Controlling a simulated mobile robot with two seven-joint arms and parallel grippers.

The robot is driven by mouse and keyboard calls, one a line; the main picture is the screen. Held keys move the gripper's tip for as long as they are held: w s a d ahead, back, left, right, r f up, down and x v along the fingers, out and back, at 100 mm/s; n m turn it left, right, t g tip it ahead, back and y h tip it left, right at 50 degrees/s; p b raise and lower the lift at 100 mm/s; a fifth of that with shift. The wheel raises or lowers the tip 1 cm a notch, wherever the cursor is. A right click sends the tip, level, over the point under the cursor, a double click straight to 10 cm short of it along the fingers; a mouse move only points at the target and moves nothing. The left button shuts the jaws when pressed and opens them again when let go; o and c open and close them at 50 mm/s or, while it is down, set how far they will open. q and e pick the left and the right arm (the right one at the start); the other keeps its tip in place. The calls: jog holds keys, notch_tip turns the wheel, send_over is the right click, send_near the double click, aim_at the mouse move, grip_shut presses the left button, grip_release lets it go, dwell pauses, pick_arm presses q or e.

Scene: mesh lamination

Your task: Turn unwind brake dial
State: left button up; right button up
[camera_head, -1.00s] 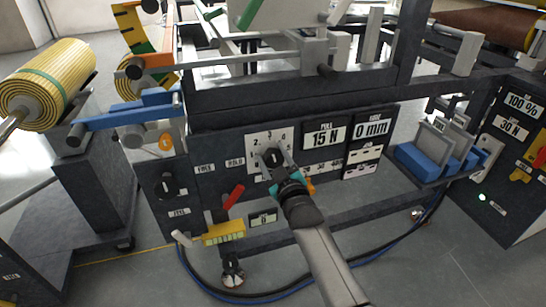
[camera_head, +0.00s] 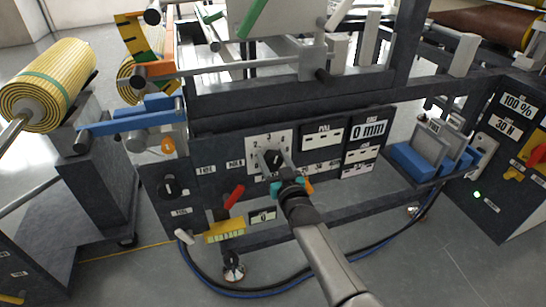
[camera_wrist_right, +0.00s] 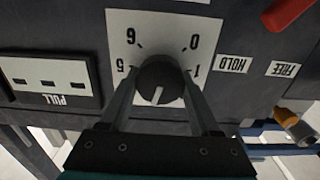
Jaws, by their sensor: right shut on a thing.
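The brake dial (camera_head: 272,158) is a round black knob on a white number plate (camera_head: 285,139) on the dark front panel. In the right wrist view the knob (camera_wrist_right: 160,80) shows upside down, with 5, 6, 0 and 1 around it. Its white mark points down in that view, towards numbers hidden by my gripper. My right gripper (camera_head: 274,163) has one finger on each side of the knob and is shut on it; it also shows in the wrist view (camera_wrist_right: 161,95). My left gripper is not in view.
The PULL display (camera_head: 323,136) shows dashes, and the display beside it (camera_head: 369,129) reads 0 mm. A red lever (camera_head: 234,196) sits left below the dial, and another black knob (camera_head: 169,186) further left. A striped yellow roll (camera_head: 45,85) stands at the left.

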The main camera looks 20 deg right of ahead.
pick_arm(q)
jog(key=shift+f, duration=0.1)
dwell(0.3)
pick_arm(e)
jog(key=o, duration=1.4)
jog(key=shift+c, duration=0.2)
jog(key=shift+s, duration=0.15)
jog(key=shift+s, duration=0.2)
pick_arm(q)
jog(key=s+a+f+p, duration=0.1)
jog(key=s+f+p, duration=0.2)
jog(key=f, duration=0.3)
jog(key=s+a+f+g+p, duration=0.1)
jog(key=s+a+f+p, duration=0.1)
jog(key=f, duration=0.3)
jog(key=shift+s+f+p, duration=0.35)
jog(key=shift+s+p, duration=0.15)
jog(key=shift+p, duration=0.15)
pick_arm(e)
jog(key=s, duration=1.4)
jog(key=shift+s+d, duration=0.25)
jog(key=shift+s, duration=0.05)
